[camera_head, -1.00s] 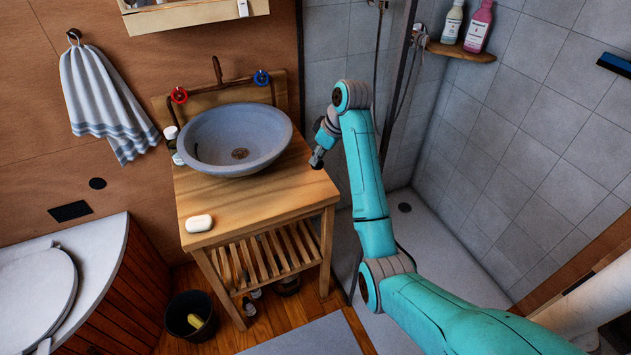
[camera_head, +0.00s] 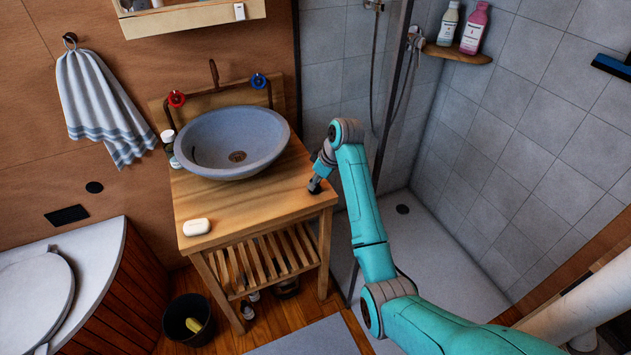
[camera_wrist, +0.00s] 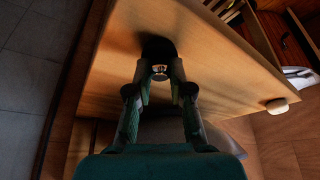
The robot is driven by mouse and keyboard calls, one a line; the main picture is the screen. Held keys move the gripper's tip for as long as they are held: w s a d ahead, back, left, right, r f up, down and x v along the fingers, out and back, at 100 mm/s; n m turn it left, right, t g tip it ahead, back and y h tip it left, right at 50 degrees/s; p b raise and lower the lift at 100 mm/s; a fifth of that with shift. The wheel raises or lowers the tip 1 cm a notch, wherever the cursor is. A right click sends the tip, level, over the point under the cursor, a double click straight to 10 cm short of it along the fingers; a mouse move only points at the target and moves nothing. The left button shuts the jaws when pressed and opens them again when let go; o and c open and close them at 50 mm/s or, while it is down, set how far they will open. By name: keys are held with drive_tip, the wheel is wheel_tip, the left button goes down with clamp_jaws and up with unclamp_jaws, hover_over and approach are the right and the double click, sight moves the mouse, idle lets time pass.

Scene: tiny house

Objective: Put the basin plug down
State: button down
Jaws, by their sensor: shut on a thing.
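My gripper (camera_head: 315,184) is low at the right front corner of the wooden washstand top (camera_head: 270,190). In the wrist view its fingers (camera_wrist: 160,76) are closed around a small shiny knob, which looks like the top of the basin plug (camera_wrist: 160,70). A dark patch lies against the wood just beyond the fingertips; I cannot tell plug from shadow there. The plug is at or very near the wood. The plug is too small to make out in the head view. The grey basin (camera_head: 190,148) stands on the washstand, left of my gripper.
A white soap bar (camera_head: 196,227) lies at the front left of the top; small bottles (camera_head: 170,147) stand behind it. The wood between soap and gripper is clear. The right edge of the top is close to my gripper, with the shower floor (camera_head: 440,240) beyond.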

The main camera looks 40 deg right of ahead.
drive_tip(key=shift+f, duration=0.15)
drive_tip(key=c, duration=1.1)
unclamp_jaws()
drive_tip(key=shift+o, duration=0.2)
drive_tip(key=v, duration=0.8)
